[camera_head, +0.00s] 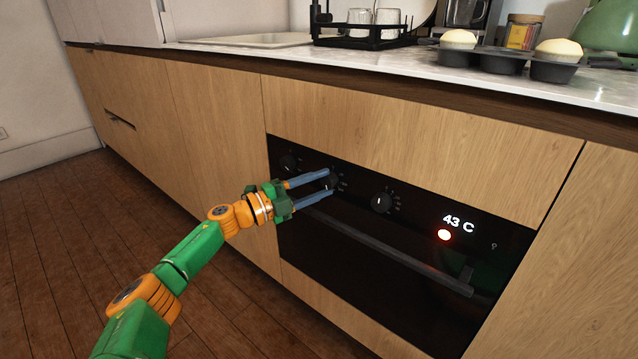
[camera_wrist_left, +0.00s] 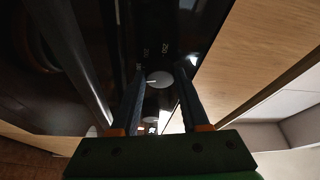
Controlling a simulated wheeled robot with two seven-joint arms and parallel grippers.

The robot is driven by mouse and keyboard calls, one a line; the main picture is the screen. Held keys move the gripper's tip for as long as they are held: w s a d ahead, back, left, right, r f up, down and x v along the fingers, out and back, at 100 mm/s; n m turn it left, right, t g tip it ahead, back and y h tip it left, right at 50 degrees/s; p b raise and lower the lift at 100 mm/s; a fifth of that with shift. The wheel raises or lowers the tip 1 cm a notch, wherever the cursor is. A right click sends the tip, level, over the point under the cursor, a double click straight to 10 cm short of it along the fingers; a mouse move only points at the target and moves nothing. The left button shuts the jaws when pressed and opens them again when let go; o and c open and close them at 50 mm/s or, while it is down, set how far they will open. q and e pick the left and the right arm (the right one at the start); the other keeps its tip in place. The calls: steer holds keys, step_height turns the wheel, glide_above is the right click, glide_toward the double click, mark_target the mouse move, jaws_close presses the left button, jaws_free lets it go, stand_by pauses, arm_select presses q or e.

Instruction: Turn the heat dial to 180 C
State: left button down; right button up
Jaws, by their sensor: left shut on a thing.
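The black oven front carries several round dials in the head view. My left gripper (camera_head: 328,182) is shut on the second dial from the left (camera_head: 332,183), with one blue-grey finger above it and one below. In the left wrist view the dial (camera_wrist_left: 160,79) sits between the fingertips (camera_wrist_left: 160,86) and shows a short white pointer line. My right gripper is not in view.
Another dial (camera_head: 382,201) is to the right and one (camera_head: 289,163) to the left of the held dial. The oven's bar handle (camera_head: 385,248) runs just below. A marble counter above holds a muffin tin (camera_head: 503,61) and a dish rack (camera_head: 365,38).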

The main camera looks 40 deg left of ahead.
arm_select(q)
steer(key=shift+r+m+g+p, duration=0.1)
steer(key=shift+m+g+p, duration=0.4)
steer(key=shift+m, duration=0.8)
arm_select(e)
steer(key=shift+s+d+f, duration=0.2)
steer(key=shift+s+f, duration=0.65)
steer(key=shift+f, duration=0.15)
arm_select(q)
steer(key=shift+c, duration=2)
jaws_free()
steer(key=v, duration=0.7)
steer(key=shift+p, duration=0.45)
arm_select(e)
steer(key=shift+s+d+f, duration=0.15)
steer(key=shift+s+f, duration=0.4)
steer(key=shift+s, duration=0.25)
